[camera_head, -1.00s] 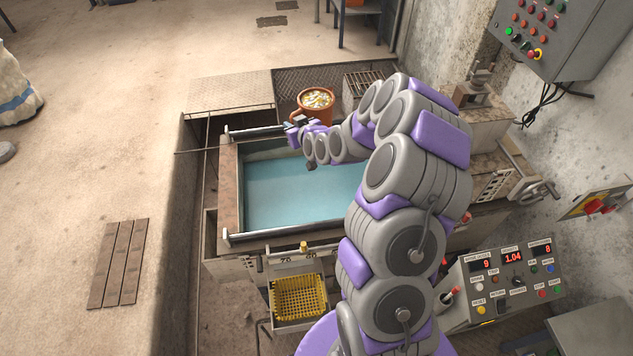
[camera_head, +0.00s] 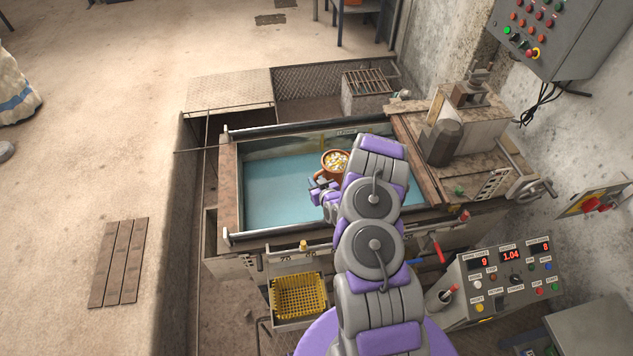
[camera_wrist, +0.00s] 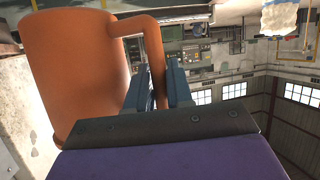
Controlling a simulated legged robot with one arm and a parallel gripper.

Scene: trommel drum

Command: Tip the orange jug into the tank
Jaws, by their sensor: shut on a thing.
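The orange jug (camera_head: 328,172) is over the tank's blue liquid in the head view, with pale and yellowish pieces showing at its open top. It looks about upright there. In the wrist view the jug (camera_wrist: 75,70) fills the left side, and its handle runs down between the two fingers. My gripper (camera_wrist: 160,88) is shut on that handle; in the head view my gripper (camera_head: 318,190) is at the jug's near left side. The tank (camera_head: 229,190) is a rectangular basin with a brown rim and blue liquid. My arm hides part of its right side.
A yellow basket (camera_head: 298,296) hangs at the tank's front. A control console (camera_head: 505,280) stands at the right front, and machinery (camera_head: 462,130) stands at the tank's right end. A grated box (camera_head: 366,90) is behind the tank. The floor to the left is open.

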